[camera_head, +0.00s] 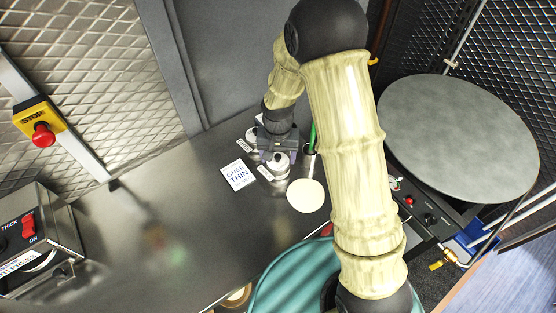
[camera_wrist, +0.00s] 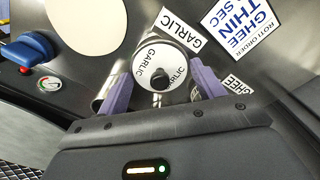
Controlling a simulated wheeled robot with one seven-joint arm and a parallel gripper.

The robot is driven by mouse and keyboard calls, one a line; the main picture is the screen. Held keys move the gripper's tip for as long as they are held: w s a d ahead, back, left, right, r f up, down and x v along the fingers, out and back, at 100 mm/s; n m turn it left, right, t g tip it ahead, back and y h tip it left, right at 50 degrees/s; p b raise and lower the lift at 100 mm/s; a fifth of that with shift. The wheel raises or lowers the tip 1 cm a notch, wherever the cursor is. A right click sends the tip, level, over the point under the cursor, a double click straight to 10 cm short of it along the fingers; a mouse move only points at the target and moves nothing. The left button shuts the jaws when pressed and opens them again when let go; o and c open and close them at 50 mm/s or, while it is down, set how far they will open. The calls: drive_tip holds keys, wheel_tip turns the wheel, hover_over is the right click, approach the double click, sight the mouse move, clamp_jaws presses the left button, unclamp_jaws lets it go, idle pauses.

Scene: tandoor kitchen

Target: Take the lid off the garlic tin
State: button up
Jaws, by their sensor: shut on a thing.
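The garlic tin's round white lid (camera_wrist: 162,62), printed GARLIC with a black knob, lies between the two purple fingers of my gripper (camera_wrist: 160,88) in the wrist view. The fingers are shut on the lid from opposite sides. In the head view my gripper (camera_head: 278,157) is over the counter with the pale lid (camera_head: 279,163) under it. The tin's body is mostly hidden, and I cannot tell whether the lid still touches it.
A GARLIC label (camera_wrist: 180,30) and a GHEE THIN card (camera_head: 238,175) lie on the steel counter (camera_head: 160,230). A pale flat disc (camera_head: 306,195) is close by. A round griddle (camera_head: 458,137) stands at right.

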sight(278, 155)
drive_tip(key=shift+d, duration=0.1)
drive_tip(key=shift+r, duration=0.75)
wheel_tip(278, 155, up, 8)
drive_tip(key=shift+s+r+b, duration=0.1)
drive_tip(key=shift+s+b, duration=0.05)
drive_tip(key=shift+b, duration=0.75)
drive_tip(key=shift+r, duration=0.2)
drive_tip(key=shift+f, duration=0.1)
